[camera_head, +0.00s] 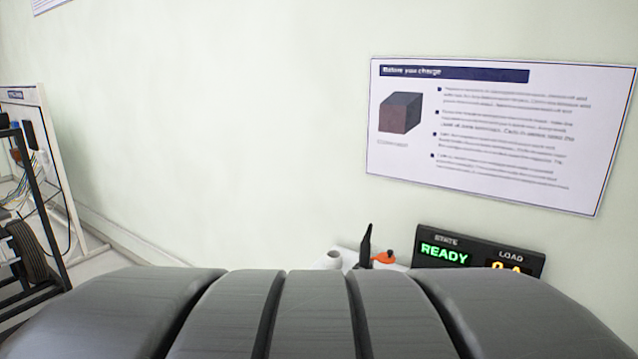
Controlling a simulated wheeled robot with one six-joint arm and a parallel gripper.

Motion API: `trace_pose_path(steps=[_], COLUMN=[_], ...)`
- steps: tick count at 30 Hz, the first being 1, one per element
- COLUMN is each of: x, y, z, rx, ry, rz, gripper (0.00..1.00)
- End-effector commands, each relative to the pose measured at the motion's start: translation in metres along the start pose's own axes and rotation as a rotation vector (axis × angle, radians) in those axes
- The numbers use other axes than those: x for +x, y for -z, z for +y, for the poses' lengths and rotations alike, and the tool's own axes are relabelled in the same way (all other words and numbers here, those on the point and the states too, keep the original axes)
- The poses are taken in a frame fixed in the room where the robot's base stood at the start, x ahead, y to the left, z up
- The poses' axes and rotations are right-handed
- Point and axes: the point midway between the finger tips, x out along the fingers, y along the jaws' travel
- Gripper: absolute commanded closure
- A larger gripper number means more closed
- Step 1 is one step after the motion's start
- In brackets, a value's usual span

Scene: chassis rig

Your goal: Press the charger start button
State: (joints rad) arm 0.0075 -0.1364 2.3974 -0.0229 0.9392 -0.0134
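A black display panel (479,252) stands at the lower right against the wall. It reads STATE with READY in green, and LOAD with a partly hidden orange reading. I cannot make out a start button; the large grey ribbed shape across the bottom hides what lies below the panel. My gripper is not in this view.
A poster headed "Before you charge" (500,125) hangs on the wall. A dark frame with a wheel and wires (33,250) stands far left.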

Motion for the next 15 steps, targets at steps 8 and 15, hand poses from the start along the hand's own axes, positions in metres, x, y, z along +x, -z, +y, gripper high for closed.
trace_pose_path(steps=[8,15], x=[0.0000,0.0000], y=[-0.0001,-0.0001], z=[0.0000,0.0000], rx=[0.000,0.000], ry=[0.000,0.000], rz=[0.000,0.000], gripper=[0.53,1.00])
